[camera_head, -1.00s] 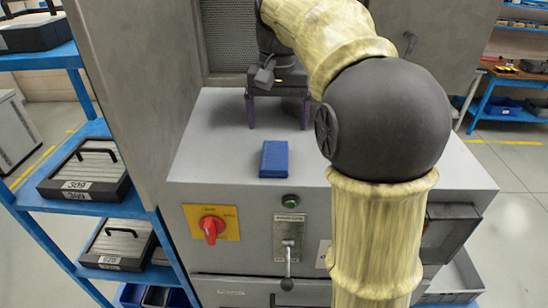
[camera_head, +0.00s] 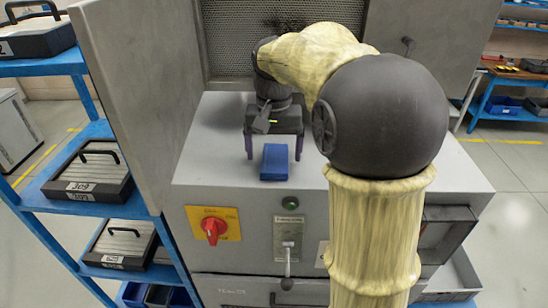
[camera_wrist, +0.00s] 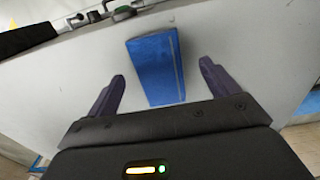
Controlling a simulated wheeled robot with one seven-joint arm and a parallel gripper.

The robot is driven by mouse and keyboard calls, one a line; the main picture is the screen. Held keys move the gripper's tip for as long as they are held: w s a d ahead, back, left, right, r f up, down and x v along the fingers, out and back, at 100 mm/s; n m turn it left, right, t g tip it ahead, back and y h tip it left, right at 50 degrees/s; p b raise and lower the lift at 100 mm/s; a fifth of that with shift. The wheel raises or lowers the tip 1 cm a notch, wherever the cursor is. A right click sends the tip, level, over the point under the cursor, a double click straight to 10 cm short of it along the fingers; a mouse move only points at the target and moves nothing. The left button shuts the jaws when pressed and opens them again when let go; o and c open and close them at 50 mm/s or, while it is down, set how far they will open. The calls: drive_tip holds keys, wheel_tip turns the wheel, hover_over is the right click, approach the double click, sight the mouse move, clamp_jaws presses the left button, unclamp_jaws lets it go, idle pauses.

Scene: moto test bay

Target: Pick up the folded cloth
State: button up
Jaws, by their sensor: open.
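The folded cloth (camera_head: 274,162) is a blue rectangular block lying flat on the grey top of the machine cabinet (camera_head: 215,165), near its front edge. My gripper (camera_head: 274,157) is open and empty, with its two dark purple fingers pointing down just behind the cloth. In the wrist view, the cloth (camera_wrist: 157,68) lies ahead of my gripper (camera_wrist: 160,78), and its near end reaches between the two spread fingers. The fingers do not appear to touch it.
A red rotary switch (camera_head: 212,229), a green button (camera_head: 292,203) and a lever (camera_head: 287,262) are on the cabinet's front. A grey door panel (camera_head: 125,90) stands at the left, beside a blue shelf (camera_head: 50,66) with cases. The cabinet top left of the cloth is clear.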

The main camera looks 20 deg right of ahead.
sight(274, 161)
drive_tip(key=shift+f, duration=1.15)
drive_tip(key=shift+c, duration=0.5)
drive_tip(key=c, duration=1)
